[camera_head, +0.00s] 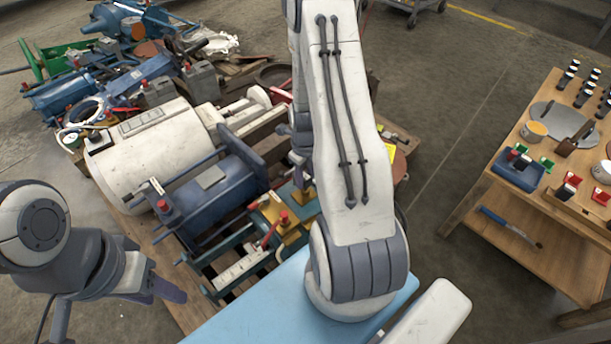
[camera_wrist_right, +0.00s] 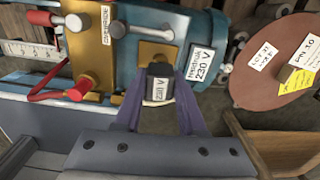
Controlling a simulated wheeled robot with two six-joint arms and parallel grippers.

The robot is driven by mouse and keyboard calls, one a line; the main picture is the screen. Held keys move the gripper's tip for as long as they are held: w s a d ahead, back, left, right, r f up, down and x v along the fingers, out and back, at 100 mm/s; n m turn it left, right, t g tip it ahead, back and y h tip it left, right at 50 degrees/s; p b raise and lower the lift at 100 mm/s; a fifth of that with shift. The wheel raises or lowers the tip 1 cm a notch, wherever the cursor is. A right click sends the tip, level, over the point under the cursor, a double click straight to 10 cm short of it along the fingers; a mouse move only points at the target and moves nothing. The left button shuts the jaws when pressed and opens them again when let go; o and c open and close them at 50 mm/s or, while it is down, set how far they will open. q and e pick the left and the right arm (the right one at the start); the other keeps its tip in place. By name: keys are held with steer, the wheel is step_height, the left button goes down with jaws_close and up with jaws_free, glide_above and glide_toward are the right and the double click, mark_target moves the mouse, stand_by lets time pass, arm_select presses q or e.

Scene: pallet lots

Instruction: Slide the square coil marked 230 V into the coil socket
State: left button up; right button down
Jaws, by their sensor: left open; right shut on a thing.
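The square coil (camera_wrist_right: 160,88) is a small dark block with a white label that seems to read 230 V. In the right wrist view my right gripper (camera_wrist_right: 159,104) is shut on it, with a purple finger on each side. Just beyond the coil is a square brass-coloured piece (camera_wrist_right: 157,53) on a blue body (camera_wrist_right: 203,35), possibly the coil socket. I cannot tell whether the coil touches it. A label beside it also seems to read 230 V. In the head view my right arm hides the coil. My left gripper (camera_head: 166,291) is open and empty at the lower left.
A brass block (camera_wrist_right: 90,40) with a red lever (camera_wrist_right: 52,93) stands left of the coil. A brown disc (camera_wrist_right: 275,58) with tags lies at right. A white cylinder (camera_head: 130,165) and other machines crowd the pallet. A wooden table (camera_head: 500,195) stands at right, with bare floor between.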

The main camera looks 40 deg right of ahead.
mark_target(305, 175)
steer(key=shift+p, duration=0.8)
stand_by(1.3)
steer(key=shift+f+b, duration=0.9)
steer(key=shift+f, duration=0.45)
steer(key=shift+c, duration=2)
jaws_free()
step_height(305, 175, up, 11)
steer(key=p, duration=0.4)
steer(key=shift+f+p, duration=0.2)
steer(key=shift+p, duration=0.1)
